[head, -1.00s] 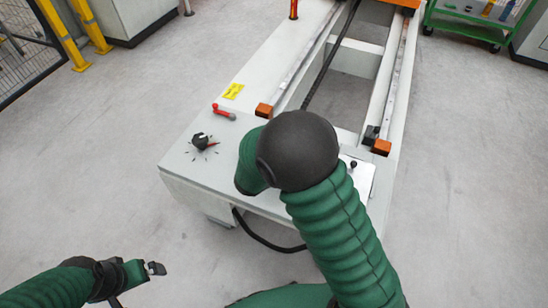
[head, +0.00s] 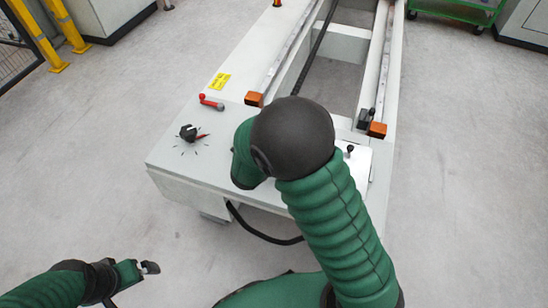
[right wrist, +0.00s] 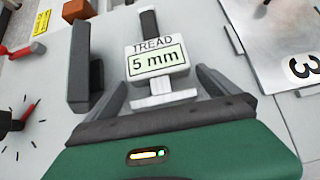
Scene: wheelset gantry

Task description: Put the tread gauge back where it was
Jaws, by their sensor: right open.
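The tread gauge (right wrist: 157,60) shows in the right wrist view with a white label reading "TREAD 5 mm", a pale metal foot below it and a dark bar above it. My right gripper (right wrist: 163,80) is open, with its fingers to either side of the gauge's lower part. I cannot tell whether they touch it. In the head view my right arm hides the gauge and the right gripper. My left gripper (head: 149,268) is low at the left over the floor, far from the gauge, and its jaw opening is unclear.
The white gantry bench (head: 178,172) carries a black dial knob (head: 188,132), a red lever (head: 211,103) and orange blocks (head: 254,99) at its rails. A dark upright block (right wrist: 79,68) stands left of the gauge. A plate marked 3 (right wrist: 280,40) lies right.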

